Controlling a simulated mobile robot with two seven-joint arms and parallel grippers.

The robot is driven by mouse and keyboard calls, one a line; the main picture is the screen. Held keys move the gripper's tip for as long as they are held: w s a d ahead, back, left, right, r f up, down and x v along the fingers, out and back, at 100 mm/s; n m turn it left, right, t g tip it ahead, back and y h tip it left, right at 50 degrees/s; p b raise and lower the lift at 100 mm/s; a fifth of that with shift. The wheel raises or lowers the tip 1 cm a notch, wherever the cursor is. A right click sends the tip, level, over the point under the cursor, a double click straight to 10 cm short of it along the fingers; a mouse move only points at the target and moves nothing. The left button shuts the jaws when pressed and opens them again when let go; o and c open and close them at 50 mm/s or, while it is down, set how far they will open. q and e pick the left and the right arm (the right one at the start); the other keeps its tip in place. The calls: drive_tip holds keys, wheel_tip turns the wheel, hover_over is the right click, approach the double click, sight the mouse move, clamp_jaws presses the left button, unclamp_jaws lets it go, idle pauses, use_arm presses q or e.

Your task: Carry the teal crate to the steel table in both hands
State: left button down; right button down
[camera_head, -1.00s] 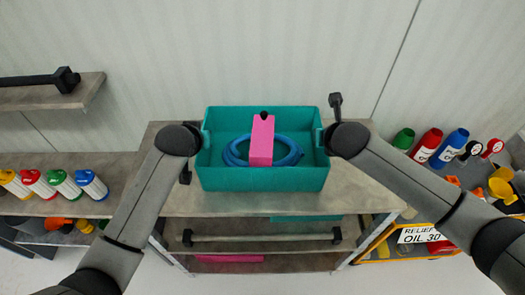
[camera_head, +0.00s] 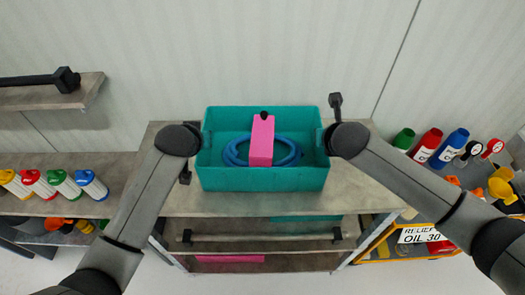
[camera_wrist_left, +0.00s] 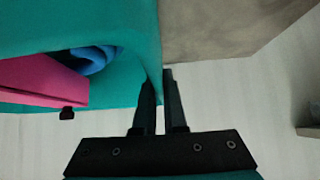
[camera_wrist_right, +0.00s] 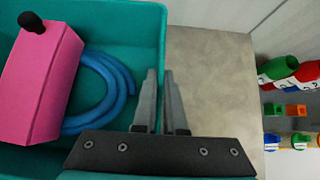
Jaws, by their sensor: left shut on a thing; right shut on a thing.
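The teal crate (camera_head: 262,180) sits on the grey-brown top of a shelved cart or table, against the wall. Inside it are a pink block-shaped container (camera_head: 262,142) with a black cap and a coiled blue hose (camera_head: 285,150). In the left wrist view my left gripper (camera_wrist_left: 168,75) is shut on the crate's side wall (camera_wrist_left: 145,35). In the right wrist view my right gripper (camera_wrist_right: 160,75) is shut on the opposite side wall (camera_wrist_right: 161,35). In the head view the wrists hide both sets of fingertips. I cannot tell which surface is the steel table.
Bare tabletop (camera_head: 230,203) lies in front of the crate, with a shelf and bar (camera_head: 262,237) below. Bottles (camera_head: 425,145) and an orange rack labelled "OIL 30" (camera_head: 420,234) are at the right. A wall shelf (camera_head: 60,93) is upper left.

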idle(0.4)
